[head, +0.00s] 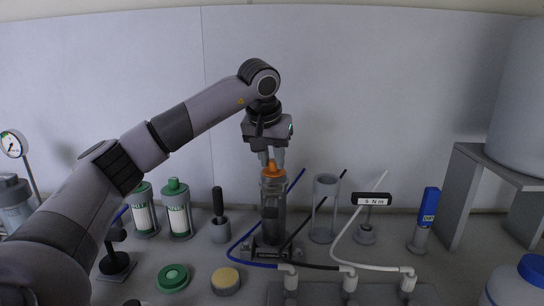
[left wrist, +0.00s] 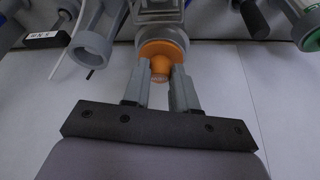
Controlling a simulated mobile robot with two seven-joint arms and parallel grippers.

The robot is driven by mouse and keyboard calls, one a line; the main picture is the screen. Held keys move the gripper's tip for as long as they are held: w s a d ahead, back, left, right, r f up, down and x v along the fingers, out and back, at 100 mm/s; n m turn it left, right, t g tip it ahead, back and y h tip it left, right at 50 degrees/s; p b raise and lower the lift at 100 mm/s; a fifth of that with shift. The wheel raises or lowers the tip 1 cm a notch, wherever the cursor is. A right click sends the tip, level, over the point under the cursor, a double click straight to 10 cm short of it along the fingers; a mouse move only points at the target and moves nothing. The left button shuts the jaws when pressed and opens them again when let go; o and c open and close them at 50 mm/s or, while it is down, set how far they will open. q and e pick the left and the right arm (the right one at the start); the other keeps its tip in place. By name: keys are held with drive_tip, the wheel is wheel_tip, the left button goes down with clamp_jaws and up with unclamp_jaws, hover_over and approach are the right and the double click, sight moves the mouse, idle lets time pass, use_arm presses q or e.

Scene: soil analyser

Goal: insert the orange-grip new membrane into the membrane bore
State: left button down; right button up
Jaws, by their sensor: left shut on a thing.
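My left gripper (head: 272,155) points down and is shut on the orange grip of the new membrane (head: 274,170). In the left wrist view, the two fingers (left wrist: 172,92) clasp the small orange knob, and the wider orange disc (left wrist: 162,50) sits beyond them. The membrane is at the top of the clear upright cylinder with the membrane bore (head: 273,196). The orange part is at the cylinder's rim; how deep the membrane's lower part sits inside is hard to tell. My right gripper is not in view.
An empty clear tube (head: 324,208) stands to the right. Two green-capped canisters (head: 177,208) and a black-handled tool (head: 219,214) stand to the left. Blue, black and white hoses run to fittings in front. A torque tool marked 5 N m (head: 372,200) and a blue device (head: 426,212) stand farther right.

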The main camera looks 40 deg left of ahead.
use_arm(q)
drive_tip(key=c, duration=0.8)
unclamp_jaws()
drive_tip(key=v, duration=0.7)
drive_tip(key=shift+s, duration=0.1)
